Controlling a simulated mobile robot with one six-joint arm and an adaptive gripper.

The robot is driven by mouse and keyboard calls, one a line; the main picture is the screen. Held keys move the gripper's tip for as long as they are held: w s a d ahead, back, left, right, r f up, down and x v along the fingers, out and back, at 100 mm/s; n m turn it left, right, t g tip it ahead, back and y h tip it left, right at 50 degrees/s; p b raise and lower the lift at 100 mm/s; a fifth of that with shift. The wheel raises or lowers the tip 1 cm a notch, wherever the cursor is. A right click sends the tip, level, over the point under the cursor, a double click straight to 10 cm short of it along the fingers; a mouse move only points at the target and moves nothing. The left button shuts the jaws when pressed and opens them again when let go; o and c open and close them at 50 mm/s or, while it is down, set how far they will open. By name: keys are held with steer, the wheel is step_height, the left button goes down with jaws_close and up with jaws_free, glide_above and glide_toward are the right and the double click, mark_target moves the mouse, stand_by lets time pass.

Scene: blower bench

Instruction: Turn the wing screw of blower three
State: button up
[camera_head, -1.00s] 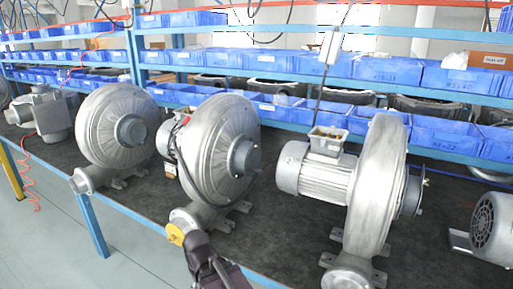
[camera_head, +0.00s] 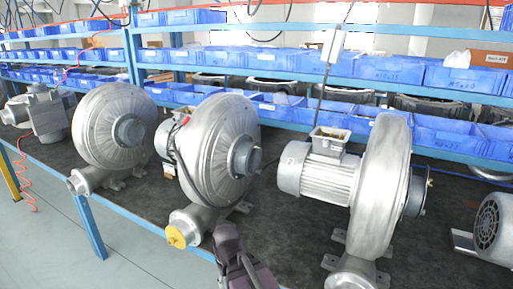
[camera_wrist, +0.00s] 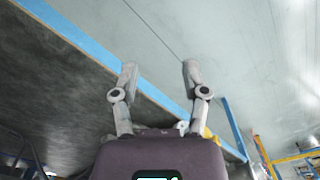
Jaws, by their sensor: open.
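The middle grey blower (camera_head: 222,150) stands on the dark bench, with a yellow piece (camera_head: 178,235) on the end of its outlet pipe. This piece may be the wing screw, but its shape is too small to be sure. I cannot tell which blower is number three. My gripper is just right of that outlet, at the bench's front edge, with its fingers not clear in the head view. In the wrist view my gripper (camera_wrist: 160,72) is open and empty, its two fingers apart over the bench edge and floor.
Another blower (camera_head: 115,130) stands to the left. A blower with a ribbed motor (camera_head: 330,180) marked 2 stands to the right. A motor (camera_head: 493,226) sits at the far right. Blue bins (camera_head: 390,68) line the shelves behind. The bench's blue front edge (camera_head: 140,220) runs below the outlets.

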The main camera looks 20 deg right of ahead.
steer(key=n+t+h+p, duration=0.6)
steer(key=n+h+p, duration=0.15)
steer(key=p, duration=1.75)
glide_toward(256, 145)
steer(key=f+v, duration=0.1)
steer(key=v, duration=0.2)
steer(key=shift+s+a+r, duration=0.15)
steer(key=shift+a+r, duration=0.2)
steer(key=shift+f+h, duration=0.1)
steer(key=shift+h, duration=0.15)
steer(key=b+x, duration=0.7)
steer(key=x, duration=0.5)
steer(key=shift+f+b, duration=0.1)
steer(key=shift+b, duration=0.3)
steer(key=shift+b+x, duration=0.45)
steer(key=shift+x, duration=0.35)
